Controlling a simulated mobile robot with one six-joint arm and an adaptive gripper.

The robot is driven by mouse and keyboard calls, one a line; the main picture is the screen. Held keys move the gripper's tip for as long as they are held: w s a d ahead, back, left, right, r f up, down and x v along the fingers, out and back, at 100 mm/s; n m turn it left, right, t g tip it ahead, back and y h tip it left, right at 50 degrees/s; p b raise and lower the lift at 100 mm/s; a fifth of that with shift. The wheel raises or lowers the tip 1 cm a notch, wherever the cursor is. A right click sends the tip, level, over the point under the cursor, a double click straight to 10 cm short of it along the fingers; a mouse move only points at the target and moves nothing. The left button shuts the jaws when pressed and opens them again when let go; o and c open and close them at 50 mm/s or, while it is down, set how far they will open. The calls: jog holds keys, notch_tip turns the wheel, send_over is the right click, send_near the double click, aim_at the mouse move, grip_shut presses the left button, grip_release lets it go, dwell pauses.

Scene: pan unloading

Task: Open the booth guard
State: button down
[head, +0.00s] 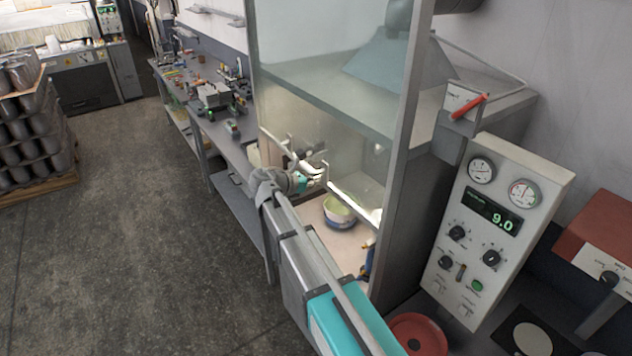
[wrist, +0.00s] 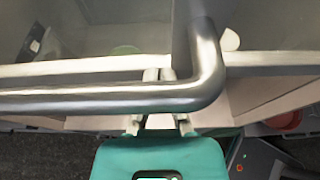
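The booth guard (head: 330,115) is a clear panel across the front of the grey-framed booth. Its pale lower edge stands above the booth floor (head: 310,213), leaving a gap below. A bent metal handle bar (wrist: 110,98) crosses the wrist view and turns upward at its right end. My gripper (head: 312,178) is at the guard's lower part, in front of the booth. In the wrist view its two fingertips (wrist: 159,74) are close together and show past the bar, which hides their middle. The bar runs across the fingers, not between them; whether they touch cannot be told.
A control panel (head: 495,225) reading 9.0 and a red round dish (head: 418,335) are at right. A cluttered workbench (head: 215,100) stands behind the booth at left.

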jog(key=shift+r+p, duration=1.65)
jog(key=shift+r, duration=0.5)
jog(key=shift+f, duration=0.2)
send_near(317, 169)
jog(key=shift+s+f+b, duration=0.4)
jog(key=shift+s+f, duration=0.65)
jog(key=shift+s, duration=0.15)
jog(key=shift+f, duration=0.1)
